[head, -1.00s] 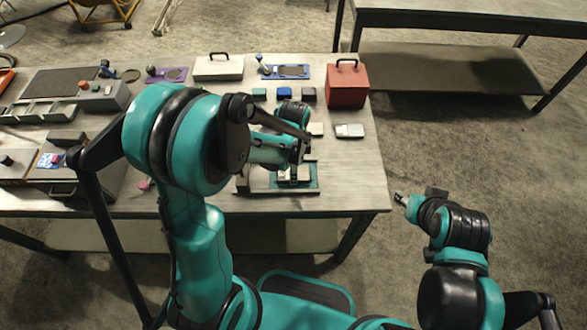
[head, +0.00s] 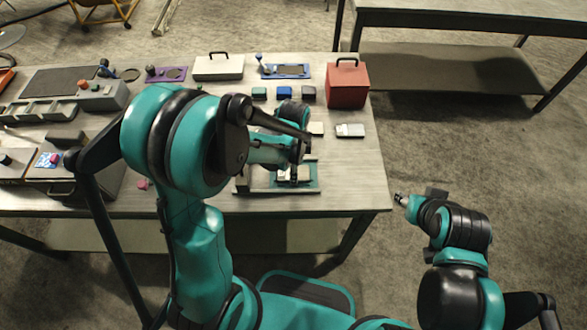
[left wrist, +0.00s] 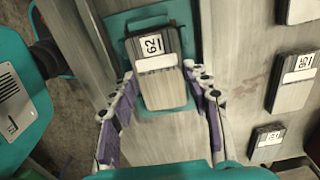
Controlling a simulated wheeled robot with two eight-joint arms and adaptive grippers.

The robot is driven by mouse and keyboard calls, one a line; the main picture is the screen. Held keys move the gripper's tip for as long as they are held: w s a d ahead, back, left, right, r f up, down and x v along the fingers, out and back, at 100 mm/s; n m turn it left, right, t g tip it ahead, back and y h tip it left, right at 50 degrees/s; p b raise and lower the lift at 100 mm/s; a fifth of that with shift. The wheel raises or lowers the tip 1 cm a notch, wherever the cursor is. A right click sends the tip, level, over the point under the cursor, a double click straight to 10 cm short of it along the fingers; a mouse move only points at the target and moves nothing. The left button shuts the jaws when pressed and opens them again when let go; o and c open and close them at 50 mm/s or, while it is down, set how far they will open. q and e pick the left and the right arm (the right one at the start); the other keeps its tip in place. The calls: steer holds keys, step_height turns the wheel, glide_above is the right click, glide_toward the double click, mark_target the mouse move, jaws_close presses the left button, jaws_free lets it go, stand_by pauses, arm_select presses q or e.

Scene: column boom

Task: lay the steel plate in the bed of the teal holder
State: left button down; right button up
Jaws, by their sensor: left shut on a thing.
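The steel plate (left wrist: 163,92) is grey with a dark end and a white label reading 62. In the left wrist view my left gripper (left wrist: 159,76) is shut on it, one purple-padded finger on each side. The plate lies over the teal holder (left wrist: 117,45), whose flat teal base shows around it; whether it touches the bed I cannot tell. In the head view the holder (head: 313,186) is near the table's front edge, partly hidden by my left arm. My right gripper (head: 401,199) is off the table's right edge, too small to read.
Another labelled block (left wrist: 295,82) lies beside the holder, with a smaller one (left wrist: 267,142) nearby. A silver block (head: 350,131), a red box (head: 347,86) and a white case (head: 218,68) stand farther back. The table's front right corner is clear.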

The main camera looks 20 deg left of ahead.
arm_select(q)
steer(key=shift+c, duration=0.9)
jaws_free()
steer(key=shift+r, duration=0.15)
steer(key=shift+r+p, duration=3)
steer(key=shift+r, duration=0.9)
